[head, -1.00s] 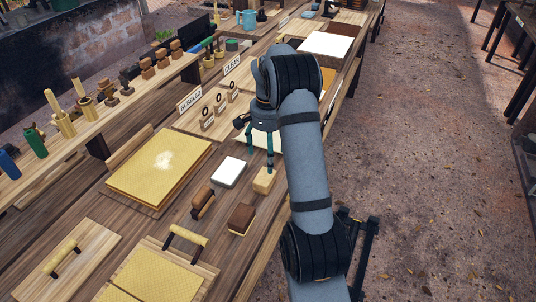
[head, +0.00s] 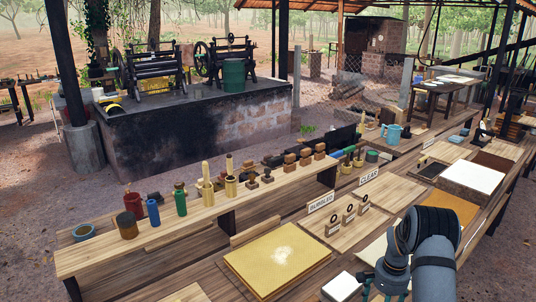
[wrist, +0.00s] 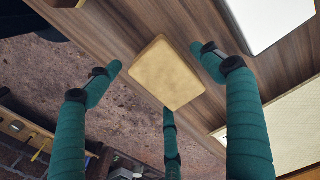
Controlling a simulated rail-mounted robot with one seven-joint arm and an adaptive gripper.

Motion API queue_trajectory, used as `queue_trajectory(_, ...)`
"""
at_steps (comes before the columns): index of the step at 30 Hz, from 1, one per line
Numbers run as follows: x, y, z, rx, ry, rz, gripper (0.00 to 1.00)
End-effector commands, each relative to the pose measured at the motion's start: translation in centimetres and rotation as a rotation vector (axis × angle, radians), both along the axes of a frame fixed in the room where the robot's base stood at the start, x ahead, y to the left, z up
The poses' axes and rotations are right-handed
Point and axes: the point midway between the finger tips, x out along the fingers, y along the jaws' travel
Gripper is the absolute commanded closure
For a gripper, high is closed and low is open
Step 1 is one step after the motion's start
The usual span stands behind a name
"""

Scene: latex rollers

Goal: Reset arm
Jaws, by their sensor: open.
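My arm's end shows low in the head view, where my gripper (head: 385,292) is partly cut off by the bottom edge. In the wrist view my gripper (wrist: 157,68) has its teal fingers spread apart, with nothing held between them. A tan block (wrist: 165,74) lies on the wooden bench below, seen between the fingers. The gap in height between fingers and block is hard to tell.
A white block (head: 342,287) and a yellow sheet stack (head: 277,258) lie on the bench left of my gripper. Small stands (head: 348,212) and signs are behind. A raised shelf (head: 215,210) holds bottles and stamps. A white-topped block (head: 472,177) sits farther right.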

Motion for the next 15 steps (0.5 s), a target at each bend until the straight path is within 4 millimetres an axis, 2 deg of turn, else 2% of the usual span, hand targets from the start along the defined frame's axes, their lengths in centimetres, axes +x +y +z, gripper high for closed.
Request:
queue_trajectory(1,-0.1,0.0,-1.0,0.000,0.003,0.000,0.20)
queue_trajectory(9,0.1,-0.1,2.3,-0.002,-0.004,0.000,0.20)
queue_trajectory(15,0.0,-0.1,3.1,0.000,-0.001,-0.001,0.20)
